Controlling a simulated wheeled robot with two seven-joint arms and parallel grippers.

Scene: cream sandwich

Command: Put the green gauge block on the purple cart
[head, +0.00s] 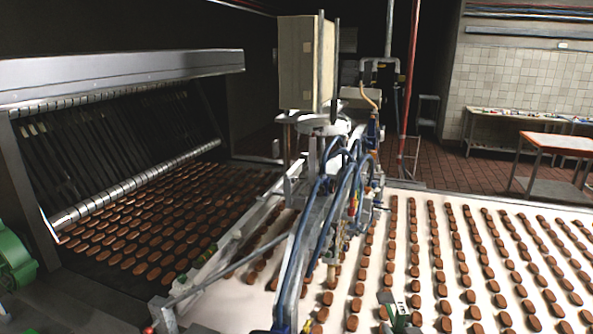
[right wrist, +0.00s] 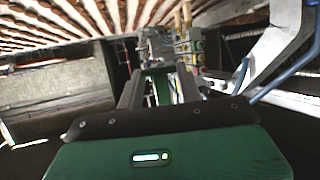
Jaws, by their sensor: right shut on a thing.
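My right gripper (head: 399,312) shows small at the bottom edge of the head view, in front of the rows of brown biscuits. In the right wrist view its two dark fingers (right wrist: 160,78) point away from the camera and are shut on a narrow green piece, the green gauge block (right wrist: 161,90). Most of the block is hidden by the fingers and the gripper body. I cannot make out the block apart from the gripper in the head view. I see no purple cart in either view. My left gripper is not in view.
A white conveyor (head: 420,214) with rows of biscuits fills the front right. A metal machine with blue hoses (head: 345,190) stands in the middle. A dark oven-like machine (head: 120,75) is at left.

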